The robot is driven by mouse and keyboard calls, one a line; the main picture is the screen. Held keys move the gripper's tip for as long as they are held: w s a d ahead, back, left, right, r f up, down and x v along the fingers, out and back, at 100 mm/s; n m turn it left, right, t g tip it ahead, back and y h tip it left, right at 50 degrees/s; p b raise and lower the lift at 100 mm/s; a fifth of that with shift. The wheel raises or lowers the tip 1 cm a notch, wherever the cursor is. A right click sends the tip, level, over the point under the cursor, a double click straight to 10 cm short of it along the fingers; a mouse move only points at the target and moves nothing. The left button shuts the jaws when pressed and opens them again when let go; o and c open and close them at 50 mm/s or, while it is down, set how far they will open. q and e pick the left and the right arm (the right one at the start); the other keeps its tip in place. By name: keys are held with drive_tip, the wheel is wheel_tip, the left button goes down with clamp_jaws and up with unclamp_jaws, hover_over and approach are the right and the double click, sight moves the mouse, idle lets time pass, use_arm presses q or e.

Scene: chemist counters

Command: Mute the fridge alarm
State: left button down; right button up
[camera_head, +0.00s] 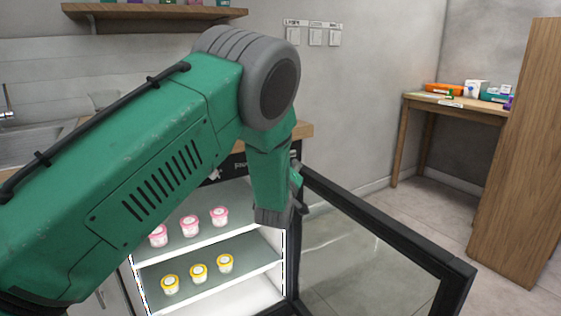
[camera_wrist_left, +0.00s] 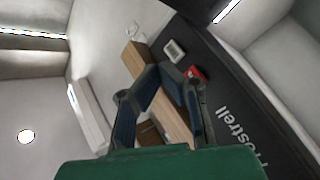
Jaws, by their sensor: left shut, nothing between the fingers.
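The fridge (camera_head: 225,190) stands open, its dark-framed glass door (camera_head: 375,240) swung out to the right. In the left wrist view its dark top panel (camera_wrist_left: 222,85) carries the brand lettering, a small pale display (camera_wrist_left: 174,50) and a red button (camera_wrist_left: 197,73). My left gripper (camera_head: 299,192) is by the panel's right end near the door hinge, partly hidden by my green arm. In the wrist view the left gripper (camera_wrist_left: 161,70) is shut and empty, its fingertips close to the red button. I cannot tell whether they touch it. My right gripper is not in view.
Pink-lidded jars (camera_head: 190,224) and yellow-lidded jars (camera_head: 198,272) stand on the lit fridge shelves. The open door fills the space right of the fridge. A wooden table (camera_head: 455,108) and tall wooden panel (camera_head: 520,150) stand farther right, with clear floor between.

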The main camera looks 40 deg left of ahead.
use_arm(q)
drive_tip(key=a, duration=0.2)
drive_tip(key=w+a, duration=0.1)
drive_tip(key=a, duration=0.1)
drive_tip(key=shift+w, duration=0.2)
drive_tip(key=shift+d, duration=0.15)
drive_tip(key=shift+a, duration=0.2)
idle(1.0)
drive_tip(key=shift+w+a, duration=0.15)
drive_tip(key=shift+a, duration=0.1)
drive_tip(key=shift+w+a, duration=0.15)
drive_tip(key=shift+a, duration=0.25)
idle(0.6)
drive_tip(key=shift+d, duration=0.1)
idle(0.4)
drive_tip(key=shift+s+d+r, duration=0.1)
drive_tip(key=shift+s+d, duration=0.25)
drive_tip(key=shift+d, duration=0.35)
